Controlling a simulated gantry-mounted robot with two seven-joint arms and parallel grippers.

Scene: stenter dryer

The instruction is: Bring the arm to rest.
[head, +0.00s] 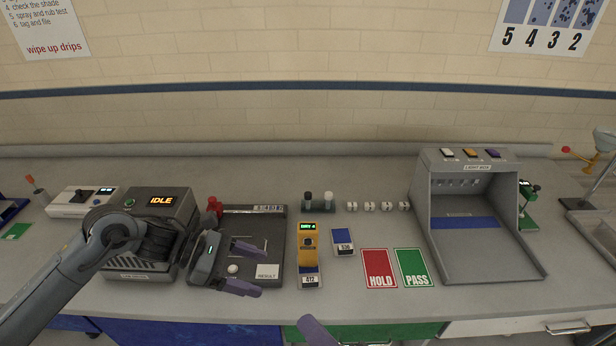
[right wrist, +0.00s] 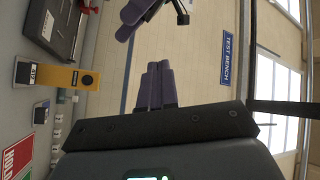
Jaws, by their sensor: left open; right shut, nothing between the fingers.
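My left gripper (head: 252,268) is open and empty, with its purple fingers apart above the dark tray-like station (head: 262,222) marked RESULT. Its arm reaches in from the left, in front of the box showing IDLE (head: 140,198). My right gripper (head: 316,330) shows in the head view only as a purple finger part at the bottom edge, in front of the bench. In the right wrist view the right gripper (right wrist: 158,68) has its purple fingers together with nothing between them. Purple fingers of my left gripper (right wrist: 137,15) show at the top of that view.
A yellow meter (head: 308,240) and a blue sample card (head: 343,241) lie right of the station. HOLD (head: 378,268) and PASS (head: 413,267) cards lie farther right. A grey light box (head: 480,255) stands at the right. The bench between the PASS card and IDLE box is cluttered.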

